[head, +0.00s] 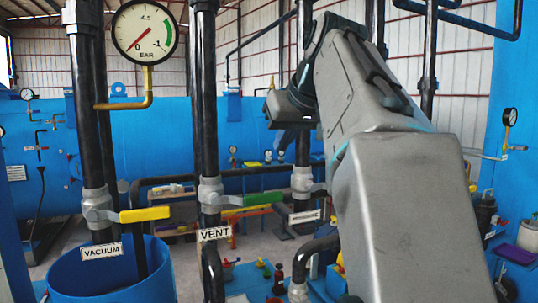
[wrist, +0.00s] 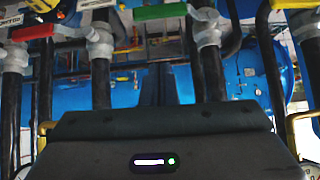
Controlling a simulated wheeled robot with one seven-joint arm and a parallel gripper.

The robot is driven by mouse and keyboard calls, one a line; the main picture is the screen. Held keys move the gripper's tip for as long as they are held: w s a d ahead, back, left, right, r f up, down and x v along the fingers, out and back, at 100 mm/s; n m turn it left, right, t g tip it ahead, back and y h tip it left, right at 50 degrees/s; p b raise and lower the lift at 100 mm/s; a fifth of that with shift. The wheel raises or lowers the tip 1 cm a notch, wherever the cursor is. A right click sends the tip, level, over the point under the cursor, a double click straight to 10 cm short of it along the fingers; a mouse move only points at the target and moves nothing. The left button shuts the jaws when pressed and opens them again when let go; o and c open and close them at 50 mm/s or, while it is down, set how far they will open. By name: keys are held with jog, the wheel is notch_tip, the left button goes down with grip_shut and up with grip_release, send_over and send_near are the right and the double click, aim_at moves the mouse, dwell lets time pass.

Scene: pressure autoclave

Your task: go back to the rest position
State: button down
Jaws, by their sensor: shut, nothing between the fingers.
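My arm rises from the lower right of the head view and bends over at the top. My gripper (head: 290,106) is at its far end, left of the upper arm, in free air in front of the blue tank. Its dark housing with a small lit display (wrist: 155,161) fills the bottom of the wrist view. The fingertips are hidden in both views; the gripper is shut and holds nothing.
A yellow valve lever (head: 145,214) is on the VACUUM pipe and a green lever (head: 262,199) on the VENT pipe. A pressure gauge (head: 143,32) hangs at upper left. A blue drum (head: 110,275) stands below. Black vertical pipes (head: 204,90) stand left of my arm.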

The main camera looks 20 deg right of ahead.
jog(key=s+a+f+g, duration=0.1)
jog(key=s+a+f, duration=0.3)
jog(key=f, duration=0.9)
jog(key=s+a+f+g+b, duration=0.1)
jog(key=s+a+f, duration=0.3)
jog(key=f, duration=1)
jog(key=s+a+f+g, duration=0.3)
jog(key=s+f, duration=0.4)
jog(key=f, duration=0.6)
jog(key=shift+s+a+f+n, duration=0.2)
jog(key=shift+s+a+n, duration=0.1)
jog(key=shift+a, duration=0.45)
